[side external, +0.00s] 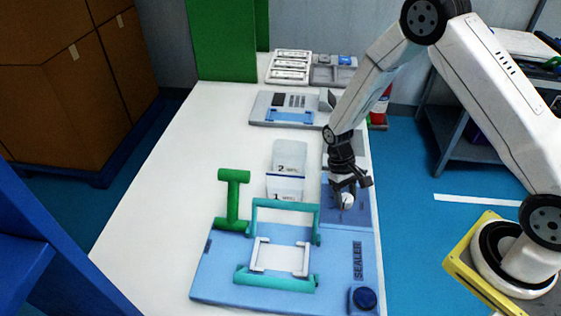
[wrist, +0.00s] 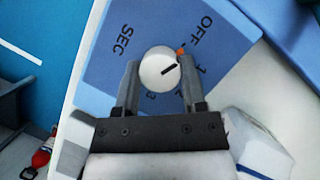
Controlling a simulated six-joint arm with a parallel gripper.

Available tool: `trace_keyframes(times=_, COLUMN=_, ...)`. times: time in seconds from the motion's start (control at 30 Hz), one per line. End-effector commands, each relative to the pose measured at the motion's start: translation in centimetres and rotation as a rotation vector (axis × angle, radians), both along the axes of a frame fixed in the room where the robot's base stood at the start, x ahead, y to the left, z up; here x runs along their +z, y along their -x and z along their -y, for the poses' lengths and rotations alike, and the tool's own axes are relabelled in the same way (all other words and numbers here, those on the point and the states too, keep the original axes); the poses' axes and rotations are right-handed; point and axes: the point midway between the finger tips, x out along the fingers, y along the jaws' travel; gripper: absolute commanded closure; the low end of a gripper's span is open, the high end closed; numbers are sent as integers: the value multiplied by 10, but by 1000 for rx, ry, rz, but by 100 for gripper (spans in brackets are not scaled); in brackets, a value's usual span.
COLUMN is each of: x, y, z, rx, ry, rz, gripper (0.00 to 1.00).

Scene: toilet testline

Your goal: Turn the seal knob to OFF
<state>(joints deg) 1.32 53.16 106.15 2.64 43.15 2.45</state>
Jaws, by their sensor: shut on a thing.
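The seal knob (wrist: 160,68) is round and white with a dark pointer line, on a blue panel (wrist: 108,74). Its line points up and right, seemingly between the OFF label (wrist: 198,30) and the 1 mark; I cannot tell the exact setting. A small orange mark (wrist: 181,51) is by its upper right edge. My gripper (wrist: 159,66) is shut on the knob, one finger on each side. In the side view my gripper (side external: 346,192) points down over the panel (side external: 331,212), with the white knob (side external: 347,201) partly hidden between its fingers.
The blue sealer base (side external: 215,275) with teal and white frames (side external: 285,204) lies in front of the panel. The table's right edge is close by. Its left part is clear.

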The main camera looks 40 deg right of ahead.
Motion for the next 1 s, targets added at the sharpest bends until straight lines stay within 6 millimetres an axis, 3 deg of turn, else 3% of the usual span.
trace_keyframes(times=0.3, x=1, y=0, z=0, rx=113, ry=0, rz=-1, gripper=100)
trace_keyframes(times=0.73, x=1, y=0, z=0, rx=122, ry=0, rz=0, gripper=100)
trace_keyframes(times=0.77, x=1, y=0, z=0, rx=122, ry=0, rz=-1, gripper=37)
trace_keyframes(times=0.8, x=1, y=0, z=0, rx=122, ry=0, rz=-1, gripper=25)
trace_keyframes(times=0.87, x=1, y=0, z=0, rx=122, ry=0, rz=0, gripper=11)
trace_keyframes(times=1.0, x=0, y=0, z=0, rx=121, ry=0, rz=0, gripper=11)
